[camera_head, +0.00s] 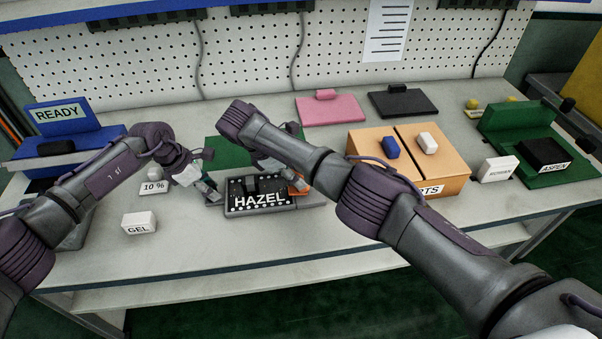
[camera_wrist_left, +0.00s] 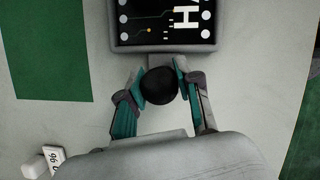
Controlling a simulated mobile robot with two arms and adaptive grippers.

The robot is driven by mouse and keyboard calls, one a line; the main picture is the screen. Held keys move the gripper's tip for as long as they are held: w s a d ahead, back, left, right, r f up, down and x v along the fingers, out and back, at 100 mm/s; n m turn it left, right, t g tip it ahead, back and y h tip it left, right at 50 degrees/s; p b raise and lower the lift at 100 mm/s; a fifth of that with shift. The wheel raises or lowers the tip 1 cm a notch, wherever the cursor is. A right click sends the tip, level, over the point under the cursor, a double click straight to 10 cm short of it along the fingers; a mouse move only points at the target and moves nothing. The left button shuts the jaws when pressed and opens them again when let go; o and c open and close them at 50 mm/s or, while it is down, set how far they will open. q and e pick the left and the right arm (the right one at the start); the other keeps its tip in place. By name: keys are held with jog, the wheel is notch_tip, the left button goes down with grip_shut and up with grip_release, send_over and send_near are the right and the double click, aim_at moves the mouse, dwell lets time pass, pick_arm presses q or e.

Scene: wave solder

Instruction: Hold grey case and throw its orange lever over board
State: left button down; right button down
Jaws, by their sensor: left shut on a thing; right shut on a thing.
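The grey case (camera_head: 309,201) lies on the bench with a dark board (camera_head: 233,204) in it, labelled HAZEL. The case also shows in the left wrist view (camera_wrist_left: 163,49). My left gripper (camera_head: 209,189) is shut on the round black knob (camera_wrist_left: 159,86) at the case's left end. The orange lever (camera_head: 299,186) is at the right end of the case, partly hidden by my right arm. My right gripper (camera_head: 287,174) is at the lever and shut on it; its fingertips are mostly hidden.
A green mat (camera_head: 228,150) lies behind the case. An orange-tan box (camera_head: 449,186) with blue and white blocks stands to the right. White GEL block (camera_head: 139,222) and 10 % label (camera_head: 153,188) are left. A green fixture (camera_head: 515,118) stands far right, a blue READY one (camera_head: 62,117) far left.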

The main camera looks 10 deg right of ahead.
jog(key=shift+a+f+h, duration=0.15)
jog(key=shift+a+h, duration=0.05)
jog(key=shift+h, duration=0.2)
jog(key=c, duration=0.8)
grip_release()
jog(key=shift+a, duration=0.1)
jog(key=v, duration=0.7)
jog(key=shift+r, duration=0.25)
jog(key=shift+a, duration=0.1)
